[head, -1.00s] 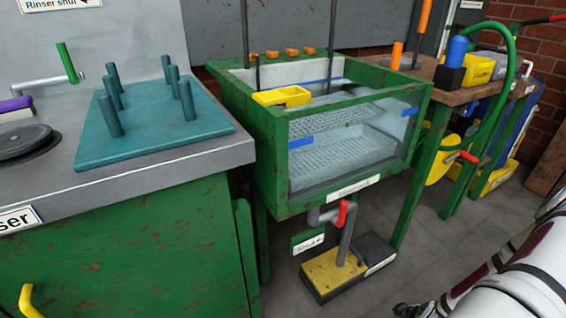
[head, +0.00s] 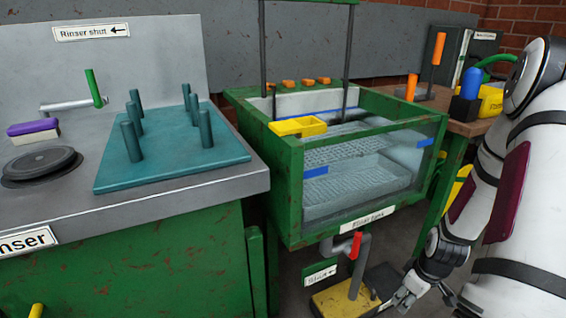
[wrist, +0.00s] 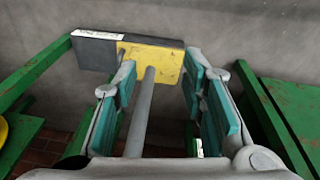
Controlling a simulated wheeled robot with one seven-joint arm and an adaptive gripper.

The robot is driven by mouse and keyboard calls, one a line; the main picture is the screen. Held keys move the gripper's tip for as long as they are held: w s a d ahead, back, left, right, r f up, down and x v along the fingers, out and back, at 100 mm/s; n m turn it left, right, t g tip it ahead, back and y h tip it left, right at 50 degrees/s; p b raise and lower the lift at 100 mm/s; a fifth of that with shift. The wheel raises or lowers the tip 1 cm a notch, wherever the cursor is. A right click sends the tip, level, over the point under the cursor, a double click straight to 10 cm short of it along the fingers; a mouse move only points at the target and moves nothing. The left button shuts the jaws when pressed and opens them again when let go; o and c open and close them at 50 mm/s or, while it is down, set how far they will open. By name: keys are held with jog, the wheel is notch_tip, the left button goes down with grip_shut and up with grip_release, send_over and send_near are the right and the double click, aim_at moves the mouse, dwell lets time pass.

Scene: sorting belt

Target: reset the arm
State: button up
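My gripper (head: 408,296) is low at the right in the head view, beside the drain pipe and the yellow-and-black pedal block (head: 345,298) under the green tank. In the wrist view my gripper (wrist: 160,85) has its teal-padded fingers spread apart. A grey pipe (wrist: 141,115) runs through the view between the fingers, with the yellow-and-black block (wrist: 150,62) beyond. I cannot tell whether the pipe is within the fingers' reach. No finger appears to touch it.
The green tank (head: 285,190) with clear sides stands above my gripper. Green frame legs (wrist: 275,120) flank it closely in the wrist view. A red-handled valve (head: 356,245) is on the pipe. The steel counter (head: 60,215) with a teal peg board (head: 170,160) is at left.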

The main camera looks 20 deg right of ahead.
jog(key=a+r+m+g, duration=0.1)
jog(key=a+r, duration=0.7)
jog(key=r, duration=0.4)
jog(key=a+r, duration=0.8)
jog(key=r, duration=0.4)
jog(key=s+a+r+m, duration=0.1)
jog(key=s+a+r, duration=0.4)
jog(key=s+a, duration=0.25)
jog(key=s+a+r+m, duration=0.1)
jog(key=s+a+r, duration=0.45)
jog(key=s, duration=0.35)
notch_tip(320, 180, up, 33)
jog(key=t+p, duration=0.3)
jog(key=p, duration=2.9)
jog(key=shift+r+n+y, duration=0.2)
jog(key=shift+n+y, duration=0.1)
jog(key=shift+n, duration=0.1)
